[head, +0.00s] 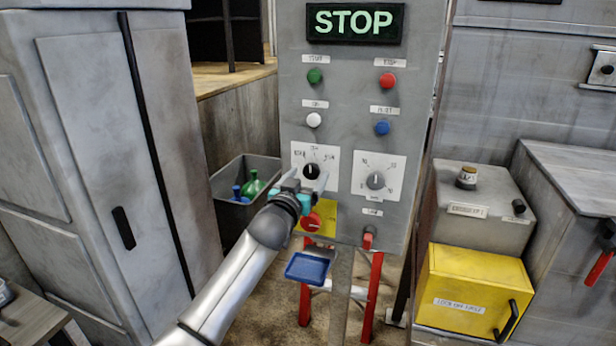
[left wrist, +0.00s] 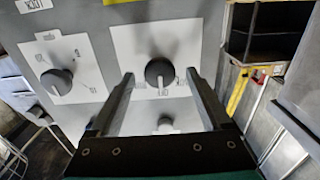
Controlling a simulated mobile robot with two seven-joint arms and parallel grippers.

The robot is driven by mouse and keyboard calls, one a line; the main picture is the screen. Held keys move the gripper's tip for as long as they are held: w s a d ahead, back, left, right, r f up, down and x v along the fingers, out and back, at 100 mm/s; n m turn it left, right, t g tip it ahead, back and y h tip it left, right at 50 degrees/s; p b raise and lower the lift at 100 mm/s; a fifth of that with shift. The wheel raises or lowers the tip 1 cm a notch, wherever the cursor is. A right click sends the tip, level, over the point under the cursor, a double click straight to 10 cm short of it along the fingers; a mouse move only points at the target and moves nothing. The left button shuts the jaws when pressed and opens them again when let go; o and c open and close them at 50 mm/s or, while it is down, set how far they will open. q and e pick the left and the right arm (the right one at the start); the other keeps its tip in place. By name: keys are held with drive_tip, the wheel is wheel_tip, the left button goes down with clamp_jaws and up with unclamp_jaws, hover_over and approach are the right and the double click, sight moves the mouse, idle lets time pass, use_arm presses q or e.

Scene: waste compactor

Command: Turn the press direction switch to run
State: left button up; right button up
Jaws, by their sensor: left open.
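The black rotary switch (head: 312,171) sits on a white label plate on the grey control panel, under the white button. Its scale lettering is too small to read surely. In the left wrist view its round knob (left wrist: 160,73) lies between and beyond my finger tips. My left gripper (head: 301,181) is open, just in front of and slightly below the switch, partly covering its plate. Its two fingers (left wrist: 159,77) show spread with a gap on both sides of the knob; contact cannot be told. My right gripper is not in view.
A second grey dial (head: 376,180) is to the right. Green (head: 314,76), red (head: 387,80), white and blue (head: 382,128) buttons sit above, under a lit STOP sign (head: 355,23). A red knob on yellow (head: 311,221) and a blue tray (head: 308,268) are below.

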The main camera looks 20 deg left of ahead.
use_arm(q)
drive_tip(key=shift+w, duration=0.25)
clamp_jaws()
idle(0.7)
